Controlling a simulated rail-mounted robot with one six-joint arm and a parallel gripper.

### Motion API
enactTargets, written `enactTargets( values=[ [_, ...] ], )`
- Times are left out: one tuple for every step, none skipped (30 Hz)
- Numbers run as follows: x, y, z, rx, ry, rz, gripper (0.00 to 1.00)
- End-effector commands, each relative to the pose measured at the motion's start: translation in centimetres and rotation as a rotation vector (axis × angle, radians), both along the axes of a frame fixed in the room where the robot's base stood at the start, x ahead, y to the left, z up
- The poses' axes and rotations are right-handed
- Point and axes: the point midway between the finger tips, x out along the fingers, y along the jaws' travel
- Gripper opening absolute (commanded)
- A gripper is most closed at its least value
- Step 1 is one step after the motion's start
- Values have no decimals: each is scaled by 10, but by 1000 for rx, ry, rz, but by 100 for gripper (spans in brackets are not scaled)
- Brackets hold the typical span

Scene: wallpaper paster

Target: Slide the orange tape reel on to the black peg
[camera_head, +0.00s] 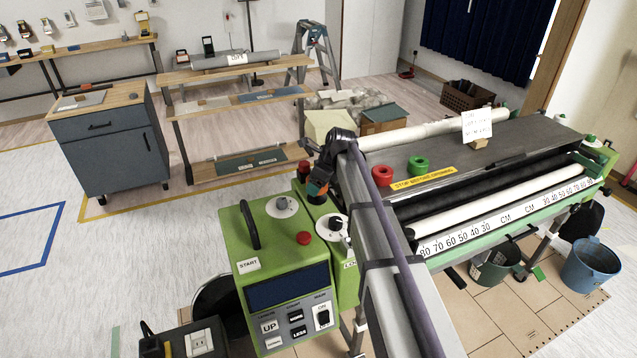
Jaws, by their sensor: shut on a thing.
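My gripper (317,182) hangs over the green machine's right side, small and partly hidden by my own arm. It is shut on the orange tape reel (317,189), of which only a small orange part shows. Below and a little right of it, a short black piece, which looks like the black peg (336,224), stands on a white disc. The reel appears above and apart from that piece; the exact gap and alignment cannot be told.
The green control box (262,240) carries a black handle, a knob and a red button.

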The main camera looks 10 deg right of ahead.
Motion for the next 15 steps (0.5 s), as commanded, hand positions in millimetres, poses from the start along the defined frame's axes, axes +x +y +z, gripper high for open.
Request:
enactTargets(
  values=[
    [0, 0, -3, 0, 0, 0, 46],
    [0, 0, -3, 0, 0, 0, 46],
    [0, 0, -4, 0, 0, 0, 46],
    [0, 0, -5, 0, 0, 0, 46],
    [0, 0, -6, 0, 0, 0, 46],
    [0, 0, -7, 0, 0, 0, 46],
    [0, 0, -8, 0, 0, 0, 46],
    [0, 0, -8, 0, 0, 0, 46],
    [0, 0, -9, 0, 0, 0, 46],
    [0, 0, -10, 0, 0, 0, 46],
    [0, 0, -11, 0, 0, 0, 46],
    [0, 0, -12, 0, 0, 0, 46],
    [0, 0, -13, 0, 0, 0, 46],
    [0, 0, -13, 0, 0, 0, 46],
    [0, 0, -14, 0, 0, 0, 46]
  ],
)
